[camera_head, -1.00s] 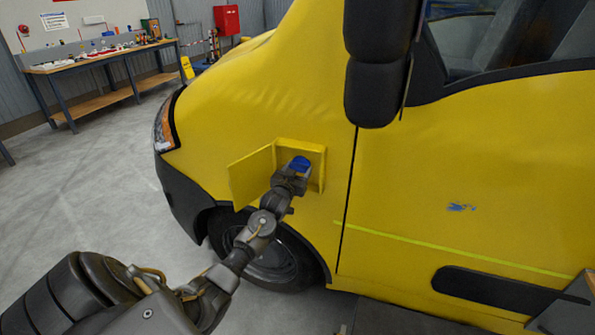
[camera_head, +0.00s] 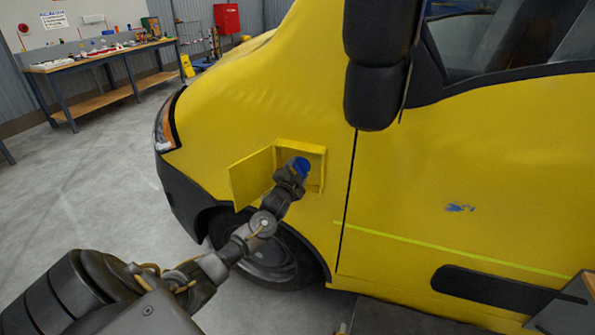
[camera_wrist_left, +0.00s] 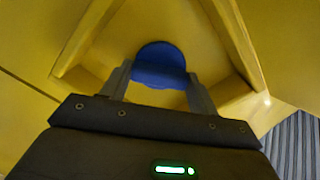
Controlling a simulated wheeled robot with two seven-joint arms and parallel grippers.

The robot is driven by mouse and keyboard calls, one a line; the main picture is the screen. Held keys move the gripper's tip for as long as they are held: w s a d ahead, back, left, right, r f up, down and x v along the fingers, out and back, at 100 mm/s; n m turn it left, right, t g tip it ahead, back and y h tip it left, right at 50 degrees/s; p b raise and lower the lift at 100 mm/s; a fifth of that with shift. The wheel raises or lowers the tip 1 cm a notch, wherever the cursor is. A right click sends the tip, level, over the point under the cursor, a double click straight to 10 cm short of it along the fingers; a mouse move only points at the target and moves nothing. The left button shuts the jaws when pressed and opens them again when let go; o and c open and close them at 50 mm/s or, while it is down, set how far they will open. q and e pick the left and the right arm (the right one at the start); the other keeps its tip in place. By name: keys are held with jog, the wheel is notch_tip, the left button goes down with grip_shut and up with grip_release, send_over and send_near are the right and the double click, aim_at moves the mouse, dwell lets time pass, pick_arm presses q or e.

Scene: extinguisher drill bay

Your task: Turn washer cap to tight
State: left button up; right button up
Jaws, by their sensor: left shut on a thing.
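The blue washer cap (camera_head: 302,165) sits in a recessed yellow box (camera_head: 316,170) in the van's front side. The yellow flap (camera_head: 251,179) of the box stands open to the left. My left gripper (camera_head: 297,172) reaches into the box and is shut on the cap. In the left wrist view the blue cap (camera_wrist_left: 159,66) shows between the two grey fingers (camera_wrist_left: 158,88), which touch its raised grip from both sides. Any tightness marking is hidden or too small to read. My right gripper is not in view.
The yellow van (camera_head: 440,180) fills the right side, with a black mirror (camera_head: 376,90) above and right of the box. A front wheel (camera_head: 268,255) is below my forearm. A workbench (camera_head: 100,65) stands far left, with open floor before it.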

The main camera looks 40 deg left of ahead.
pick_arm(q)
jog(key=m, duration=0.3)
jog(key=shift+m, duration=0.4)
jog(key=shift+m+p, duration=0.35)
jog(key=shift+m, duration=1.25)
jog(key=o, duration=1)
